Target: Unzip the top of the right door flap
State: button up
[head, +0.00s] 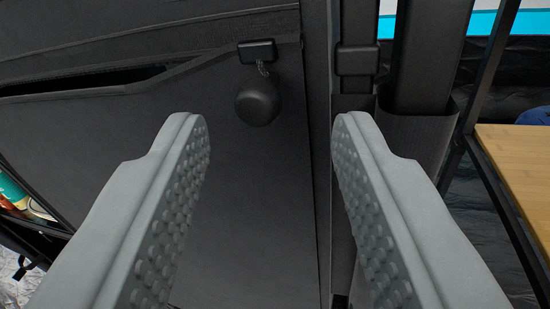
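A dark grey fabric panel, seemingly the door flap (255,190), fills the middle and left of the head view. A black zipper slider (257,51) sits near the top middle, at the right end of a slanting seam. A short cord hangs from it with a round black pull knob (258,101). My gripper (268,125) is open, with one grey studded finger on each side of the picture. The knob shows between the fingertips, nearer the left one. I cannot tell how far beyond the tips it lies. Nothing is held.
A dark gap (80,80) opens along the seam at left. A black vertical post with a clip (356,61) stands right of the panel. A wooden shelf (520,165) on a black frame is at far right. Colourful items (18,195) show at far left.

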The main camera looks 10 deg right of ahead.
jog(key=v, duration=1.4)
jog(key=shift+s, duration=0.4)
jog(key=shift+r, duration=0.1)
jog(key=s+a+r+n, duration=0.1)
jog(key=s+a+r, duration=0.1)
jog(key=a+r, duration=0.45)
jog(key=s+a+r+y, duration=0.1)
jog(key=a+r, duration=0.2)
jog(key=r, duration=0.6)
jog(key=s+a+r+n, duration=0.1)
jog(key=s+a+r, duration=0.1)
jog(key=a+r, duration=0.35)
jog(key=s+a+r+n+y, duration=0.1)
jog(key=s+a+r, duration=0.4)
jog(key=s+r, duration=0.3)
jog(key=s+a+r+n+y, duration=0.1)
jog(key=s+a+r+y, duration=0.1)
jog(key=s+a+r, duration=0.4)
jog(key=s+r, duration=0.3)
jog(key=s, duration=0.4)
jog(key=shift+s+a+r+n+y, duration=0.2)
jog(key=shift+s+a+n+y, duration=0.1)
jog(key=shift+s, duration=0.05)
